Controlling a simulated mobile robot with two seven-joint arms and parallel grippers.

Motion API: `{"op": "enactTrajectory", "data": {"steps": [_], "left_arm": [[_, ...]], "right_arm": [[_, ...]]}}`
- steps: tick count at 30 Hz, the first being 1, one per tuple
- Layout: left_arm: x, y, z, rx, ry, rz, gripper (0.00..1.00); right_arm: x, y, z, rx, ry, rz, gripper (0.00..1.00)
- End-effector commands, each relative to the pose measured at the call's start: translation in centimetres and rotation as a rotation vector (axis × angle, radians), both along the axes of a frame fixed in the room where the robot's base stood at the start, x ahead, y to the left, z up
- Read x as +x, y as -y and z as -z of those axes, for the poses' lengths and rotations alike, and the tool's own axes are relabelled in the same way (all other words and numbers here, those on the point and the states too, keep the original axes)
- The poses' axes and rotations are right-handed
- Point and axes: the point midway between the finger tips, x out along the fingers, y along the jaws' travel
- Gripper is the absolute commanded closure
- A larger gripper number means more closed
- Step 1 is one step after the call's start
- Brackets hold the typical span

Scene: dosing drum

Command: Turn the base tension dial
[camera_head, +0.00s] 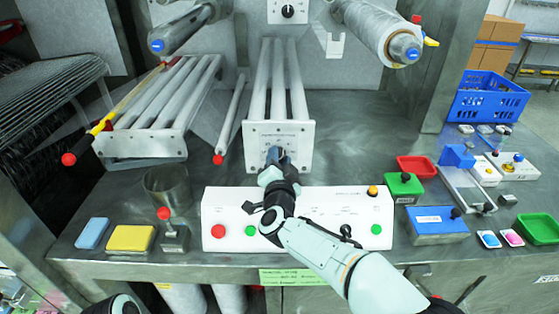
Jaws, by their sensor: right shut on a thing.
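A white upright plate (300,145) stands at the front of the middle set of rollers, with small lettering that is too small to read surely. My right arm reaches in from the lower right over the white control box. My right gripper (275,156) is at the middle of this plate, its fingers pointing at it and shut on the dial there. The dial is almost wholly hidden by the fingers, so its setting cannot be read. Another black dial (288,11) sits on a small white panel at the top, apart from the gripper. My left gripper is out of view.
The white control box (330,212) with a red button (218,231) and green buttons lies under my right forearm. A metal cup (166,187) and a yellow block (131,238) stand left. Red (416,166) and blue (490,97) bins are right. Red-tipped rods flank the left rollers.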

Motion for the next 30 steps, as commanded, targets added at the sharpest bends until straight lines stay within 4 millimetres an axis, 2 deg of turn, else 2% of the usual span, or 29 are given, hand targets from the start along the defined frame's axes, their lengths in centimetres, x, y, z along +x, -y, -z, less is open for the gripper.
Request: {"op": "enactTrajectory", "data": {"steps": [2,3,5,17,23,30], "left_arm": [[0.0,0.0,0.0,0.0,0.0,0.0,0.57],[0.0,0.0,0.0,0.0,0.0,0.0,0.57],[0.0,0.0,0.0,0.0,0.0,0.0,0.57],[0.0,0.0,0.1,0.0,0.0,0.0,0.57],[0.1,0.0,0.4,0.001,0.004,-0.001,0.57],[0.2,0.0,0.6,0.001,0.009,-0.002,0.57]], "right_arm": [[0.0,0.0,0.0,0.0,0.001,0.001,0.92],[0.0,0.0,0.0,0.0,0.001,0.001,0.58],[0.0,0.0,0.0,0.0,0.001,0.001,0.39],[-0.5,0.0,0.0,0.0,0.0,-0.001,0.37],[-3.6,0.0,-0.1,0.0,0.0,-0.003,0.37],[-9.1,0.0,0.0,0.001,0.0,-0.003,0.37]]}}
